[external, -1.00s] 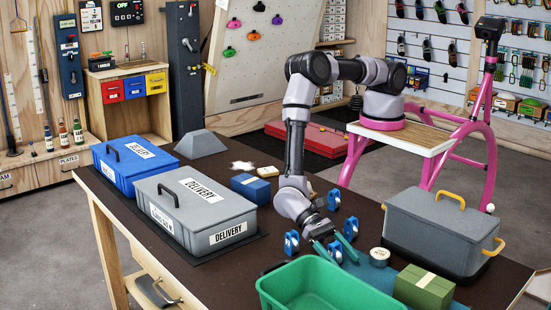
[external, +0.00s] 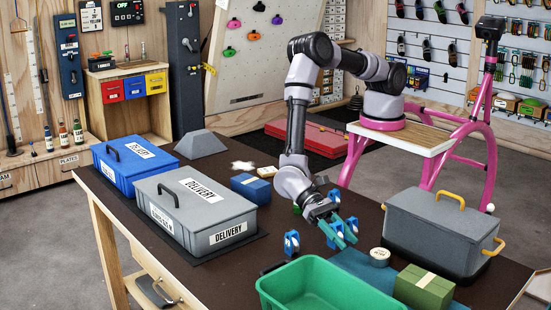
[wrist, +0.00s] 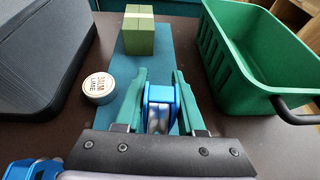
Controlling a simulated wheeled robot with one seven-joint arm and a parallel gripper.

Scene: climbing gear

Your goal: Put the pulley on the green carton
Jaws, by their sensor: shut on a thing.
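My gripper (external: 341,238) is shut on a blue pulley (wrist: 160,108), which sits between its two teal fingers in the wrist view. The held pulley appears raised above the table in the external view, partly hidden by the fingers. The green carton (external: 424,288), a box with a pale band, stands on a teal mat at the table's front right, to the right of my gripper. It also shows at the top of the wrist view (wrist: 139,34), ahead of my fingers. Nothing lies on its top. Another blue pulley (external: 291,243) stands on the table left of my gripper.
A green open crate (external: 310,284) stands at the front, left of the carton. A round tin (external: 379,254) lies behind the carton. A grey lidded box (external: 442,232) with yellow handles stands behind right. Grey (external: 197,209) and blue (external: 130,166) cases fill the left.

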